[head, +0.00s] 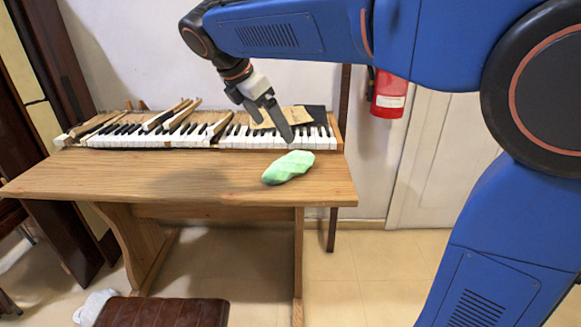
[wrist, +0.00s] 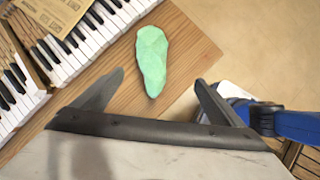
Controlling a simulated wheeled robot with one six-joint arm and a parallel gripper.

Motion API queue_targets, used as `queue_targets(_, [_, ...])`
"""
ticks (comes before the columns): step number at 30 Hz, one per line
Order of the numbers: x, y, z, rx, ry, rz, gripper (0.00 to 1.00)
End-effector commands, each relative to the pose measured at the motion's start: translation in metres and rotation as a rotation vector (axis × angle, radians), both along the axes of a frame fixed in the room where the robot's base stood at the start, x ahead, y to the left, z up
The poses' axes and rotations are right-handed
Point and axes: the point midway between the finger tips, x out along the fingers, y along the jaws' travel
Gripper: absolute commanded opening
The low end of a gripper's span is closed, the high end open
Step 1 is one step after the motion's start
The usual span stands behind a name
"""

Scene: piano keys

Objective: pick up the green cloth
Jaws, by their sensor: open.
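The green cloth (head: 288,167) is a pale green, crumpled, elongated bundle. It lies on the wooden table (head: 190,178) near its right front corner, in front of the white keys. In the wrist view the cloth (wrist: 152,60) is at the upper middle, lying beyond the fingertips and between their lines. My gripper (head: 272,121) is open and empty, above the keyboard's right part and the table, behind and a little left of the cloth in the head view. In the wrist view its two fingers (wrist: 158,85) are spread wide and do not touch the cloth.
A piano keyboard (head: 262,139) with loose, raised keys (head: 172,116) runs along the table's back. Brown cardboard (head: 280,117) lies on its right part. A red fire extinguisher (head: 389,96) hangs on the wall. A brown stool (head: 163,312) stands in front. The table front is clear.

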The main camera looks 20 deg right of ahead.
Motion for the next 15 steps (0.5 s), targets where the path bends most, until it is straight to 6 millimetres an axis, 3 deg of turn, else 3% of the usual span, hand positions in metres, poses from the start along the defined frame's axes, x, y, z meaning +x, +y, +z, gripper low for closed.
queue_targets(3, [0.011,0.016,0.005,-0.045,0.031,0.067,0.92])
queue_targets(6, [0.015,0.019,0.007,-0.063,0.041,0.09,0.92])
queue_targets(15, [0.025,-0.001,-0.029,-0.066,0.046,0.092,0.92])
